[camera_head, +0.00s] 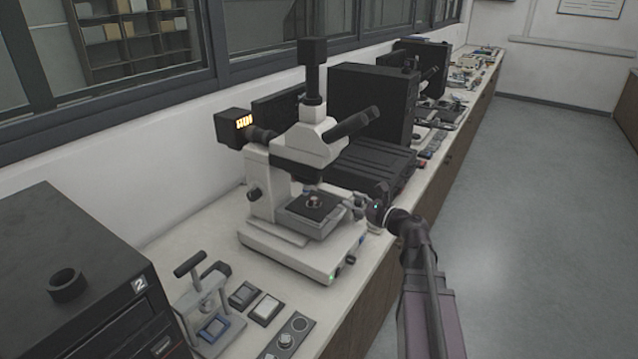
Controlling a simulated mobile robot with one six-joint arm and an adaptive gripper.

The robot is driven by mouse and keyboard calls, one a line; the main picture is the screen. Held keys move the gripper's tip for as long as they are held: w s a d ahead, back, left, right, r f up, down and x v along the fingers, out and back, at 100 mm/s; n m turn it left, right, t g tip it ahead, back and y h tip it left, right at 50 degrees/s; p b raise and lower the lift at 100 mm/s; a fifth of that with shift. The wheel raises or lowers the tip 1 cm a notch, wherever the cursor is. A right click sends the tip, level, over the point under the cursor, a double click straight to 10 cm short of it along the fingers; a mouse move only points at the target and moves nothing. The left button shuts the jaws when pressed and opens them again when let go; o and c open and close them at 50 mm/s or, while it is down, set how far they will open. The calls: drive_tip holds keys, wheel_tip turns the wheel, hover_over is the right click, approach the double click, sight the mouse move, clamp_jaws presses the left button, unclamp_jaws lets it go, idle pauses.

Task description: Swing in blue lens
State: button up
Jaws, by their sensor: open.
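The white microscope (268,180) stands on the bench in the middle of the view. Its nosepiece and lenses (312,186) sit under the dark head, just above the dark stage (303,206). They are small and shaded here, so I cannot tell which lens is blue or which one points down. A small round sample (314,201) is on the stage. My gripper (358,205) is at the right side of the stage, below and to the right of the lenses. It is open and looks empty. I cannot tell whether it touches the microscope.
A hand press (203,303) with a lever stands at front left, beside small flat pads and a black box (75,270) marked 2. Black cases (373,165) stand behind the microscope. The wall and windows close the left side. Open floor (540,200) lies right of the bench.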

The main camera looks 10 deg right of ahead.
drive_tip(key=shift+d, duration=0.1)
drive_tip(key=shift+w, duration=0.1)
idle(0.3)
drive_tip(key=x, duration=1.4)
clamp_jaws()
